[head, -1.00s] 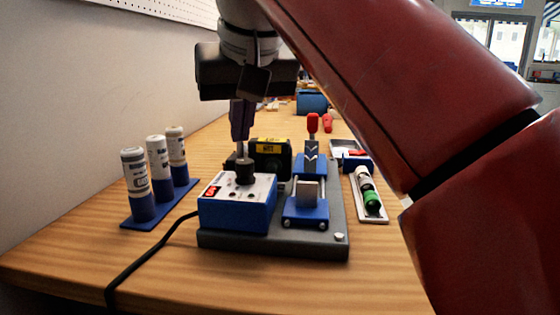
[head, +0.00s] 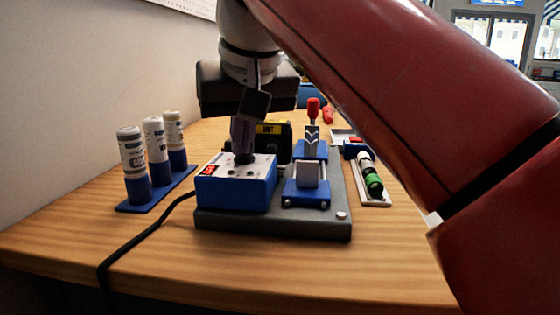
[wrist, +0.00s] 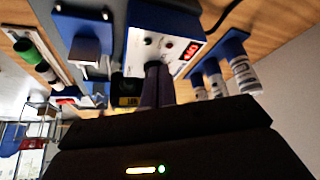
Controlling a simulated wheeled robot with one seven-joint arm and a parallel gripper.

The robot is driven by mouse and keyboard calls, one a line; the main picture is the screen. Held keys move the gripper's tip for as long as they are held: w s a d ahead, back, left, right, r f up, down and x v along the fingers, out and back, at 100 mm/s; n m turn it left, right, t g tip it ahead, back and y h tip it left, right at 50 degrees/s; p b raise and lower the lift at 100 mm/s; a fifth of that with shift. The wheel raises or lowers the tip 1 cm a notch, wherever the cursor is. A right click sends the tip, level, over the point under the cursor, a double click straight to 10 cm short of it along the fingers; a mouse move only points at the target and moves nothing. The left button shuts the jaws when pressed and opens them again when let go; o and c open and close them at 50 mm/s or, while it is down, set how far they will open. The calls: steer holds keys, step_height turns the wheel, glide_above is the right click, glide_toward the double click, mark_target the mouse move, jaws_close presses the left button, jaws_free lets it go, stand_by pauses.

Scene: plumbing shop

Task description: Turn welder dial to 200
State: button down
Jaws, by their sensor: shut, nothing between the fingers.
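The welder (head: 235,194) is a blue box with a white top panel, on a dark grey base plate at the middle of the bench. A small red display (head: 211,170) sits on its panel, also seen in the wrist view (wrist: 193,49); I cannot read its digits surely. My gripper (head: 243,156) points down at the back of the panel, where the black dial is. Its fingers look shut and hide most of the dial, so the dial's setting cannot be read. In the wrist view the shut fingers (wrist: 156,70) reach the panel; I cannot tell whether they touch the dial.
A blue clamp fixture with a metal block (head: 307,176) and red handle (head: 313,107) stands right of the welder. A black-and-yellow device (head: 272,135) is behind. White canisters (head: 131,150) stand left in a blue rack. A tray with a green-banded part (head: 373,184) lies right. A black cable (head: 140,238) runs forward.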

steer(key=shift+w, duration=0.2)
stand_by(0.3)
steer(key=shift+d+p, duration=0.3)
steer(key=shift+p, duration=0.1)
steer(key=shift+w+d+p, duration=0.25)
steer(key=shift+d+p, duration=0.25)
steer(key=shift+w+d+p, duration=0.2)
steer(key=shift+p, duration=0.15)
steer(key=shift+s+d, duration=0.1)
stand_by(0.3)
steer(key=shift+s+d, duration=0.15)
steer(key=shift+r+p, duration=0.55)
steer(key=shift+r, duration=0.4)
steer(key=shift+s+r, duration=0.1)
steer(key=shift+r, duration=1.95)
steer(key=shift+d, duration=0.1)
